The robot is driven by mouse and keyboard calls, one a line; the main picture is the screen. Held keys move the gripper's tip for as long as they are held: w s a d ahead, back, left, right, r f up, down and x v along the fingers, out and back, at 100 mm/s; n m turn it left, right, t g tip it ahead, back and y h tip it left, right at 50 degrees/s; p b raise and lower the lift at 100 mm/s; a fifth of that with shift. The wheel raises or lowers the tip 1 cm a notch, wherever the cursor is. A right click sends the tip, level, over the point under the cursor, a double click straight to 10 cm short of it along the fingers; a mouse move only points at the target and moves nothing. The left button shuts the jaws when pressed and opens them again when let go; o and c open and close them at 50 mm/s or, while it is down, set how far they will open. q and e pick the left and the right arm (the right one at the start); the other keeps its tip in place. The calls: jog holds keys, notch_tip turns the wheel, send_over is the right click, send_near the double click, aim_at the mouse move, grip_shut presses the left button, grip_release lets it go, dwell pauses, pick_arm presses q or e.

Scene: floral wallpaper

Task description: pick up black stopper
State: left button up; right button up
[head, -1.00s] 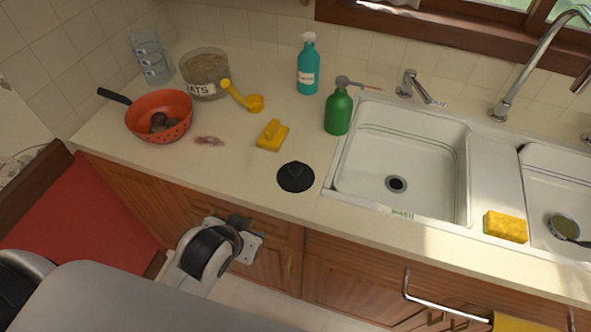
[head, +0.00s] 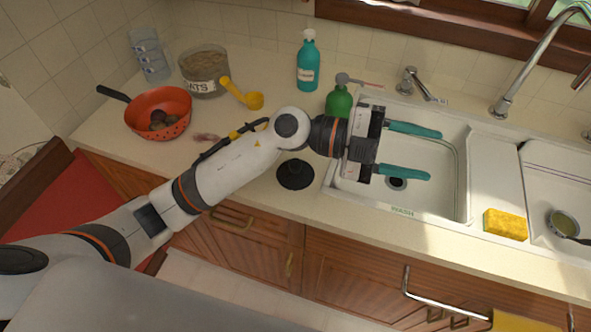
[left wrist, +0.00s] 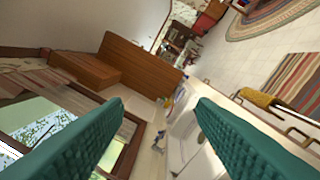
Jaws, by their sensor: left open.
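The black stopper (head: 295,174) lies on the pale counter, left of the sink, in the head view. It is a round dark disc with a raised middle. My left gripper (head: 420,152) is open and empty over the left sink basin, with its teal fingers pointing right. It is right of the stopper and apart from it, and my left forearm passes just behind the stopper in the picture. In the left wrist view the open fingers (left wrist: 158,125) show with nothing between them. The stopper cannot be made out there. My right gripper is not in view.
A green soap bottle (head: 339,103) stands behind my wrist, and a teal bottle (head: 308,62) stands farther back. An orange colander (head: 160,112) and a yellow scoop (head: 243,95) are on the left. A yellow sponge (head: 505,224) lies by the sink (head: 468,190). The counter's front strip is clear.

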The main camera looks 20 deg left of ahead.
pick_arm(q)
jog(key=w+a+f+m+g+y, duration=0.1)
jog(key=w+a+f+g+y, duration=0.15)
jog(key=f+y, duration=0.45)
jog(key=n+t+y, duration=0.3)
jog(key=n+y, duration=0.1)
jog(key=y, duration=0.8)
send_over(296, 163)
notch_tip(296, 163, down, 3)
jog(key=shift+g, duration=0.25)
notch_tip(296, 163, down, 7)
jog(key=shift+w+a+r+p, duration=0.1)
jog(key=shift+a+p, duration=0.05)
jog(key=shift+p, duration=1.05)
jog(key=shift+f+p, duration=0.35)
notch_tip(296, 163, down, 4)
jog(key=shift+r+p, duration=0.15)
jog(key=shift+p, duration=0.6)
jog(key=shift+f, duration=0.4)
jog(key=shift+c, duration=0.3)
